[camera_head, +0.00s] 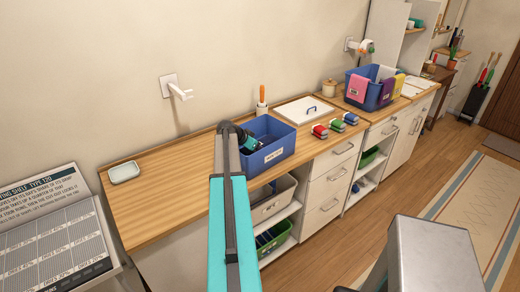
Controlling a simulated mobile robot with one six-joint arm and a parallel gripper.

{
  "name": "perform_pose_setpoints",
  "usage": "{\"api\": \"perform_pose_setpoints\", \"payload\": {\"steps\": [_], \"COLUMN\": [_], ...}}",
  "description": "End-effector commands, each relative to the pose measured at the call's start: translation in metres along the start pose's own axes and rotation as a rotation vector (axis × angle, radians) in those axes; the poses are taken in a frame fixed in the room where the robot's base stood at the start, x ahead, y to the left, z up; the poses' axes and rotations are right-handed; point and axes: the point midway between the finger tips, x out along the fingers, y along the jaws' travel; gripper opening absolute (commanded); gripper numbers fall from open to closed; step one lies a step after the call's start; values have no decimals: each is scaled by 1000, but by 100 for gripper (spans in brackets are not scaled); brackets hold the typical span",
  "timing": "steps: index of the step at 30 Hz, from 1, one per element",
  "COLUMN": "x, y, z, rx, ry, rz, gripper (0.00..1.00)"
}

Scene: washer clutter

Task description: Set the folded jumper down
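My teal and dark grey arm (233,225) rises from the bottom of the view and bends at its top, in front of the worktop. A small teal and black part (250,143) shows at the left inside of a blue bin (272,153). It seems to be the far end of my arm, but I cannot make out gripper fingers or anything held. I cannot pick out a folded jumper. Pink, pale, purple and yellow cloth pieces are at a second blue bin (364,103) further right; I cannot tell whether one is a jumper.
The wooden worktop (170,190) is clear on the left, apart from a pale dish (124,172). A white lidded panel (305,110) and several coloured spools (320,131) lie right of the near bin. Open shelves below hold a beige bin (270,202) and a green bin (273,238).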

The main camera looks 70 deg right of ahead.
Motion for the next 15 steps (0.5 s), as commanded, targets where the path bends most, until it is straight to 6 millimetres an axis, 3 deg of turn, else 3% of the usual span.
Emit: {"api": "perform_pose_setpoints", "payload": {"steps": [15], "x": [6], "y": [0], "z": [6], "rx": [0], "ry": [2], "rz": [0], "gripper": [19]}}
